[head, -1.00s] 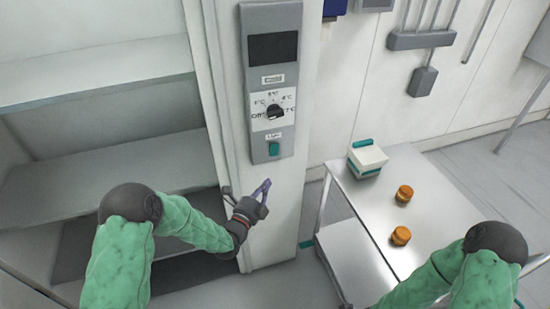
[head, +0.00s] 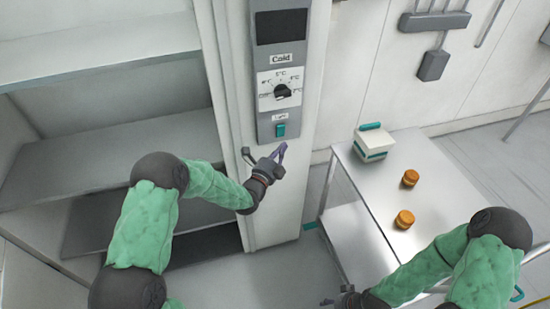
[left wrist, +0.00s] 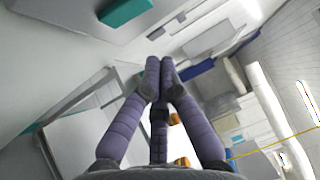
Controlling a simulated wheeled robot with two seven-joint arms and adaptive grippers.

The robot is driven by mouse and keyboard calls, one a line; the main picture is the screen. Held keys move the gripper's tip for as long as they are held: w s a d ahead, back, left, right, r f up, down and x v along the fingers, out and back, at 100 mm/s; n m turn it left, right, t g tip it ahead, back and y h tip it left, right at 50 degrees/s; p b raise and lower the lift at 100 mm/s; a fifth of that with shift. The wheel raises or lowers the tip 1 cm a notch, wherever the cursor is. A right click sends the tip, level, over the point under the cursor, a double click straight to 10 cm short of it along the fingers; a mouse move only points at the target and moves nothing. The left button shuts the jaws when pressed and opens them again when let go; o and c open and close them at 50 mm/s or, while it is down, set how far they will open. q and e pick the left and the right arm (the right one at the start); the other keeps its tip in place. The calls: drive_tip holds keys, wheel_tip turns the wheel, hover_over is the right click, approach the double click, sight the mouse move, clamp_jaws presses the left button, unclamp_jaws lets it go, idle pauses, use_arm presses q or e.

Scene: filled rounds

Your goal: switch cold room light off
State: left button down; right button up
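The light switch (head: 280,130) is a teal rocker low on the grey control panel (head: 264,80), under a small label. It also shows at the top of the left wrist view (left wrist: 124,10). My left gripper (head: 281,150), with purple fingers, is just below the switch in the head view. In the left wrist view its fingertips (left wrist: 160,66) come together with nothing between them, and the switch appears apart from them. My right gripper (head: 328,301) is low at the bottom edge of the head view, partly cut off; its fingers are too small to read.
A dial (head: 282,91) and dark display (head: 282,27) sit above the switch. Grey shelves (head: 120,150) stand at the left. A metal cart (head: 430,185) at the right carries a white-and-teal box (head: 374,146) and two orange jars (head: 410,178). Floor shows between shelves and cart.

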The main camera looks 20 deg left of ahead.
sight(285, 128)
use_arm(q)
drive_tip(key=shift+w+a+r, duration=0.1)
drive_tip(key=shift+w+a, duration=0.2)
drive_tip(key=shift+w, duration=0.6)
drive_tip(key=shift+w+a+r, duration=0.15)
drive_tip(key=shift+w+a, duration=0.1)
drive_tip(key=shift+w, duration=0.7)
drive_tip(key=shift+w+a+r, duration=0.1)
drive_tip(key=shift+w+a, duration=0.2)
drive_tip(key=shift+w, duration=0.6)
drive_tip(key=shift+w+a+r+n+g, duration=0.25)
drive_tip(key=shift+w+r+n+g, duration=0.1)
drive_tip(key=shift+n+g, duration=0.05)
drive_tip(key=shift+f, duration=0.15)
